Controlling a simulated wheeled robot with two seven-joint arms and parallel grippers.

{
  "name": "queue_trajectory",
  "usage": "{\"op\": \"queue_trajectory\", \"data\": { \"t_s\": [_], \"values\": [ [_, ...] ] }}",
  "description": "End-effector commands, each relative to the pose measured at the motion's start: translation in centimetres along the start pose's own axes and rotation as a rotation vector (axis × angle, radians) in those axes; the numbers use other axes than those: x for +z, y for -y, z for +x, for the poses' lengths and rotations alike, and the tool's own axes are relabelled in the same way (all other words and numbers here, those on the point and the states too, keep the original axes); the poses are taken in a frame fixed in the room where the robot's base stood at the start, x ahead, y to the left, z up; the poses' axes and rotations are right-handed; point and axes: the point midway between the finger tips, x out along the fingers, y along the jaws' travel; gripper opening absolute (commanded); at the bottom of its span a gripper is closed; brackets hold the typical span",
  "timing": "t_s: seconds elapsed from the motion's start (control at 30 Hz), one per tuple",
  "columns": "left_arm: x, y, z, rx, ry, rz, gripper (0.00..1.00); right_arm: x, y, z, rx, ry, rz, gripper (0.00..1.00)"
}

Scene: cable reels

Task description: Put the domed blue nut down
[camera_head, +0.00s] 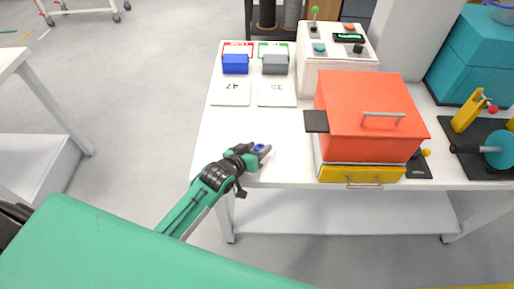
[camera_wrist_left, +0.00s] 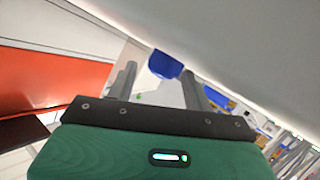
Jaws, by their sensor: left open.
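The domed blue nut (camera_head: 259,148) is a small blue spot between the fingertips of my left gripper (camera_head: 262,150), by the near left part of the white table. In the left wrist view the blue nut (camera_wrist_left: 165,64) lies between the two grey fingers of the left gripper (camera_wrist_left: 159,71), with its flat side against the pale table surface. The fingers are open, and a gap shows between the nut and the left finger; contact with the right finger is hard to tell. My right gripper is out of view.
The white table (camera_head: 224,135) is clear around the gripper. A red box (camera_head: 355,105) with a yellow drawer (camera_head: 350,173) stands to the right. A white control box (camera_head: 325,70) stands at the back.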

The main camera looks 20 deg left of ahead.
Motion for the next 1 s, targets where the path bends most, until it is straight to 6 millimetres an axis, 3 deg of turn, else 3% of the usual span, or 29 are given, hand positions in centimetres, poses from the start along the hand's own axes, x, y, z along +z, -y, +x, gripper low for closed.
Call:
{"op": "queue_trajectory", "data": {
  "t_s": [0.1, 0.23, 0.43, 0.7, 1.0],
  "values": [
    [0.2, 0.3, 0.0, -0.006, 0.008, 0.0, 0.56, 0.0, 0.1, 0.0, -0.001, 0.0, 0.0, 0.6],
    [-1.0, -0.2, -0.5, -0.005, 0.006, 0.001, 0.56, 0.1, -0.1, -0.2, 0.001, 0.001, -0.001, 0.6],
    [-0.7, -0.1, -4.2, -0.004, 0.006, 0.0, 0.56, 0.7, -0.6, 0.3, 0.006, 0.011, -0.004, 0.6],
    [-0.8, -0.2, -9.4, -0.003, 0.006, 0.001, 0.56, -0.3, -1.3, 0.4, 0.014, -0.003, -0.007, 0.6],
    [-0.9, -0.3, -12.2, -0.003, 0.004, 0.0, 0.56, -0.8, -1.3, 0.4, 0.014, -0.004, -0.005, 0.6]
  ]
}}
